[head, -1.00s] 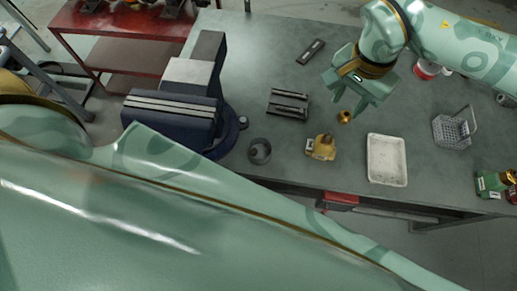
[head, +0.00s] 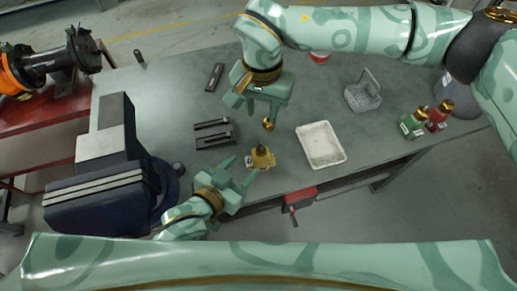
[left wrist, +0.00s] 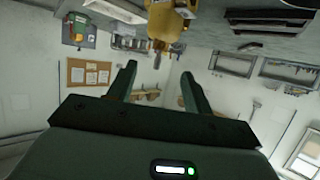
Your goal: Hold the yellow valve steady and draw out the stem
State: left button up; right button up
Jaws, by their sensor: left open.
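The yellow valve (head: 262,157) sits near the front edge of the bench in the head view. It also shows at the top of the left wrist view (left wrist: 167,22), with a thin rod pointing down the picture from it. My left gripper (head: 243,170) is open and empty, its fingers just left of and below the valve, apart from it as far as I can see. A small brass piece (head: 268,123) is above the valve in the picture, at the tips of my right gripper (head: 257,107). I cannot tell whether the right fingers grip it.
A blue vise (head: 100,190) stands at the left. Dark blocks (head: 213,134) lie left of the valve and a white tray (head: 321,146) right of it. A wire basket (head: 363,93), a green item (head: 413,123) and a red item (head: 439,115) are farther right. A red clamp (head: 300,195) is below the edge.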

aim_at(261, 149)
pick_arm(q)
jog(key=x, duration=1)
jog(key=shift+w+d+f, duration=0.1)
jog(key=shift+f, duration=0.05)
grip_shut()
